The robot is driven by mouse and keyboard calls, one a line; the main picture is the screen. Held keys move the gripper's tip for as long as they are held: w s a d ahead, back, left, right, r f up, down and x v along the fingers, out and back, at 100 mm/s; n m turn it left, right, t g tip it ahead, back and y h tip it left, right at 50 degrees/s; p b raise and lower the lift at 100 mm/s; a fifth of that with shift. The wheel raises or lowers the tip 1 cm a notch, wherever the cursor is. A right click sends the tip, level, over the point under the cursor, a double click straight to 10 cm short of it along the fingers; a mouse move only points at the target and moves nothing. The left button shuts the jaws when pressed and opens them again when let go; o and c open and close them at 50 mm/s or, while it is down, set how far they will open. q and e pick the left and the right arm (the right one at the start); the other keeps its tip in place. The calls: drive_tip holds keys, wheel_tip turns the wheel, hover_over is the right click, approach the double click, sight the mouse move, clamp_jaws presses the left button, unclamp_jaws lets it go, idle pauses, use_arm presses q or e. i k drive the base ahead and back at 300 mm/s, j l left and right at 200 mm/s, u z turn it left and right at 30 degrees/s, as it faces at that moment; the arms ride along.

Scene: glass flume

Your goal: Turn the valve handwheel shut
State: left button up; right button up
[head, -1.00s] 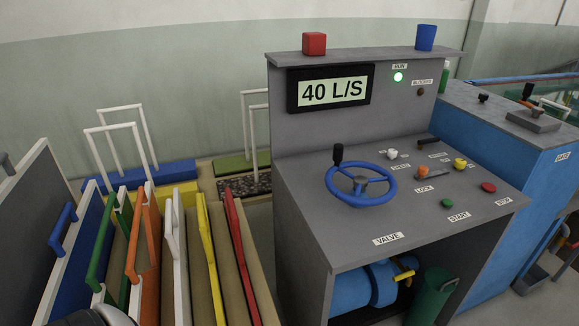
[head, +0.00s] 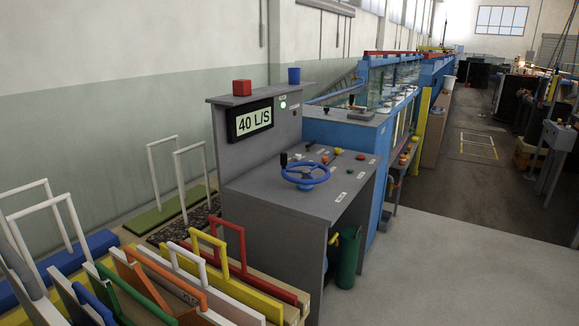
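The blue valve handwheel (head: 306,174) lies on the sloping top of the grey control console (head: 262,190), near the middle of the picture. Its black knob (head: 284,159) stands up at the wheel's far left. The display (head: 250,121) on the console's upright panel reads 40 L/S. A green lamp (head: 283,104) beside it is lit. Neither of my grippers shows in the head view, and nothing touches the handwheel.
Colourful handled boards (head: 215,280) stand in a rack at the lower left, before the console. A green cylinder (head: 348,258) stands under the console's right side. A long blue glass-sided flume (head: 390,85) runs behind. The grey floor (head: 450,260) at right is clear.

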sight(306, 172)
drive_tip(key=k+j+u, duration=0.1)
drive_tip(key=j+u, duration=0.25)
drive_tip(key=i+l+u, duration=0.15)
drive_tip(key=l+u, duration=0.2)
drive_tip(key=i+l+u, duration=0.1)
drive_tip(key=l+u, duration=0.25)
drive_tip(key=i+l+u, duration=0.1)
drive_tip(key=l+u, duration=0.25)
drive_tip(key=j, duration=0.1)
